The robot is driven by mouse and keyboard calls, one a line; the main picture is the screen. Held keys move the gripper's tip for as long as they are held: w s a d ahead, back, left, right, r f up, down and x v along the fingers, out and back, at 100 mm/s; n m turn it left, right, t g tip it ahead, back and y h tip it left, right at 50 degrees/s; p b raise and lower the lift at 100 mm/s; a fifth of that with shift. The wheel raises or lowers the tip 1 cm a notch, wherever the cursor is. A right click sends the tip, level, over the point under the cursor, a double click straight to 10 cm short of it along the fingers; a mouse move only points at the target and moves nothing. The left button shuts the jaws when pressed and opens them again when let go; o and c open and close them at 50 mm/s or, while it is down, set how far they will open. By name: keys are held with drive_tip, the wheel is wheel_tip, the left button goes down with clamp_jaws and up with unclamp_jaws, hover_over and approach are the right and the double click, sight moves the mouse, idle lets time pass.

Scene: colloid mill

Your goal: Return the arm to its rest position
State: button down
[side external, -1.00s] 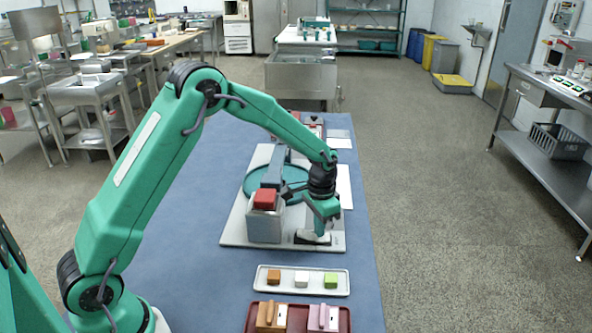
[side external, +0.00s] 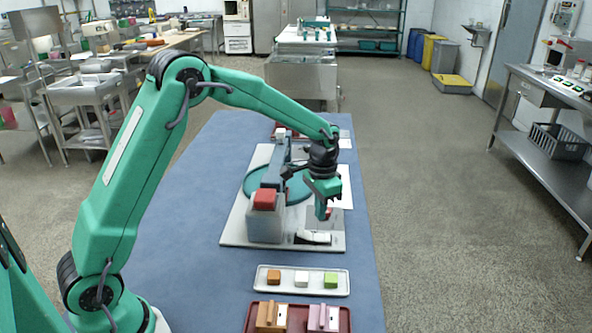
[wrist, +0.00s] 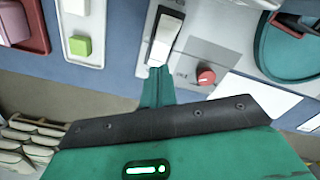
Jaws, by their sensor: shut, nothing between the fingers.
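My gripper (side external: 322,212) is shut and empty. In the side external view it hangs pointing down above the front right part of the mill's pale base plate (side external: 233,238). A white rocker switch (side external: 313,238) in a dark frame lies on the plate below it, with a visible gap between them. In the wrist view my closed fingers (wrist: 157,84) show just below the lower end of the rocker switch (wrist: 164,42). A red knob (wrist: 206,76) sits to the right of the fingers there.
A grey block with a red top (side external: 265,199) and a teal round dish (side external: 257,181) stand on the plate. Nearer lie a white tray (side external: 260,285) of small blocks and a dark red tray (side external: 248,318). The blue table's left side is clear.

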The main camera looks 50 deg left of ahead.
drive_tip(key=shift+r, duration=0.55)
drive_tip(key=s+r+n+t, duration=0.1)
drive_tip(key=s+r+t, duration=0.2)
drive_tip(key=s+r, duration=1.05)
drive_tip(key=s+r+n+t, duration=0.1)
drive_tip(key=s+n+t, duration=0.1)
drive_tip(key=s, duration=1.2)
drive_tip(key=shift+a+r+t, duration=0.2)
drive_tip(key=shift+r+t, duration=0.1)
